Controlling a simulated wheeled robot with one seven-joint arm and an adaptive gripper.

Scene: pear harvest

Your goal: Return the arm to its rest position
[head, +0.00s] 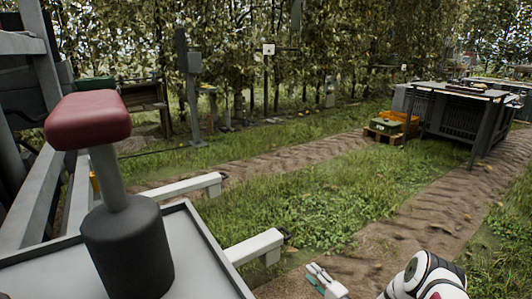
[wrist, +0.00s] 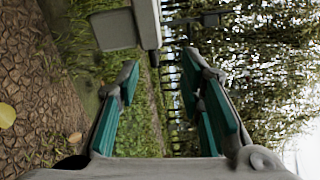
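My gripper (wrist: 160,66) shows in the wrist view with its two teal-padded fingers spread apart. Nothing is between the fingers, only grass and foliage behind them. In the head view, part of my white arm (head: 425,277) is at the bottom right edge, and the gripper's fingers (head: 322,276) show low, just left of it. The rest of the arm is cut off by the frame. The wrist picture is turned sideways, with ground at left and trees at right.
A red-padded seat (head: 88,121) on a dark post stands at left on a grey platform (head: 200,262). Two white beams (head: 258,246) stick out over the grass near the gripper.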

